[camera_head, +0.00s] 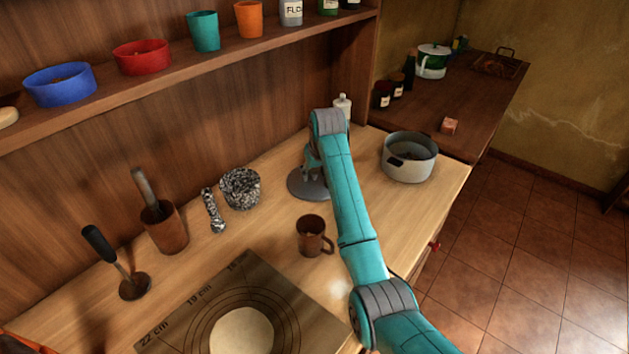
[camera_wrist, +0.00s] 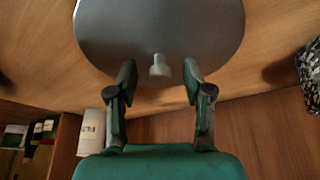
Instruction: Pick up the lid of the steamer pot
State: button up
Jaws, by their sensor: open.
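The grey round lid (camera_head: 299,190) appears to lie flat on the wooden counter near the back wall. In the wrist view the lid (camera_wrist: 160,28) fills the top middle, with its small pale knob (camera_wrist: 160,66) pointing toward me. My gripper (camera_head: 311,172) is above the lid. In the wrist view its two fingertips (camera_wrist: 160,73) are apart, one on each side of the knob, with visible gaps. Part of the lid is hidden behind my gripper in the head view. The grey pot (camera_head: 411,171) stands uncovered to the right on the counter.
A shelf (camera_head: 200,75) overhangs the back.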

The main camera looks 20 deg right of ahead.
grip_shut()
dwell(0.3)
